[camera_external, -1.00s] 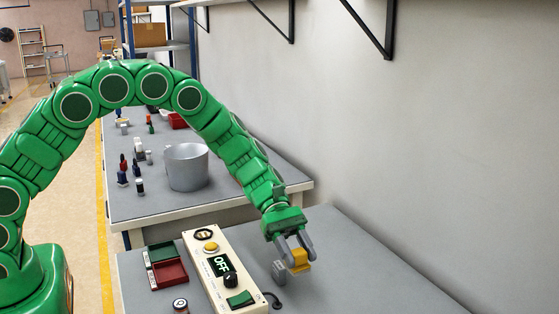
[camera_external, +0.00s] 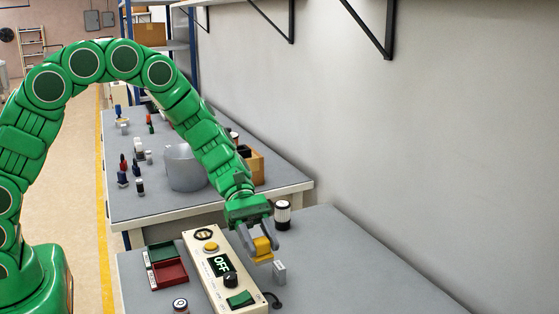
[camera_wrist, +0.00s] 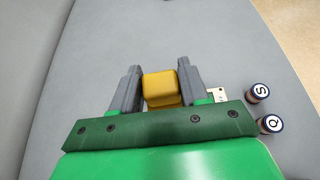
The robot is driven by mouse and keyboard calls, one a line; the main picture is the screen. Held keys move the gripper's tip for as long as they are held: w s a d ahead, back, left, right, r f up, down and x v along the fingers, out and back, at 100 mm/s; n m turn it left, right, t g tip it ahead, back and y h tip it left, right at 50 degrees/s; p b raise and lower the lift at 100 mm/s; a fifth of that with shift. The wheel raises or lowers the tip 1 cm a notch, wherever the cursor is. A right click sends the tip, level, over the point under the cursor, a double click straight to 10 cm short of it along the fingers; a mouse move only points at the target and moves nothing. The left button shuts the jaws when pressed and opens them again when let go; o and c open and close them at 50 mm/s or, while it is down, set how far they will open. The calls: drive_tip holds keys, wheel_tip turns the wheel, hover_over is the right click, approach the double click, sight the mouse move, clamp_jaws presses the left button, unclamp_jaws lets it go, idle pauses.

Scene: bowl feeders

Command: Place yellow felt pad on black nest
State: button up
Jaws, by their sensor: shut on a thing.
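The yellow felt pad (camera_external: 262,246) is a small yellow block between the two grey fingers of my gripper (camera_external: 264,242). My gripper is shut on it and holds it over the near table, just right of the control box. The wrist view also shows the yellow pad (camera_wrist: 159,86) between the fingers of my gripper (camera_wrist: 159,84). A black ring-shaped piece (camera_external: 205,234) sits on the far end of the control box, left of my gripper. I cannot tell whether it is the black nest.
The cream control box (camera_external: 211,279) reads OFF. A small grey block (camera_external: 279,272) stands close to the pad. Red and green trays (camera_external: 169,274) lie left. The near table's right side is clear.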

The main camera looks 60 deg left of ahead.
drive_tip(key=w+a+r+n+t, duration=0.1)
drive_tip(key=w+a+r+t, duration=0.15)
drive_tip(key=a, duration=0.55)
drive_tip(key=w+a+r+n+t, duration=0.1)
drive_tip(key=w+a+r+n, duration=0.2)
drive_tip(key=a, duration=0.4)
drive_tip(key=w+a+r+t, duration=0.15)
drive_tip(key=a+r, duration=0.25)
drive_tip(key=a, duration=0.4)
drive_tip(key=s+a+r+n+t+y, duration=0.1)
drive_tip(key=a+r+n, duration=0.15)
drive_tip(key=a, duration=0.65)
drive_tip(key=s+a+r+n+t+y, duration=0.15)
drive_tip(key=a+r, duration=0.25)
drive_tip(key=a, duration=0.4)
drive_tip(key=s+a+r+n+t+y, duration=0.1)
drive_tip(key=a+r, duration=0.2)
drive_tip(key=a, duration=0.6)
hover_over(240, 152)
drive_tip(key=w+a, duration=0.1)
drive_tip(key=a, duration=0.2)
drive_tip(key=shift+f, duration=6.5)
drive_tip(key=shift+f, duration=0.5)
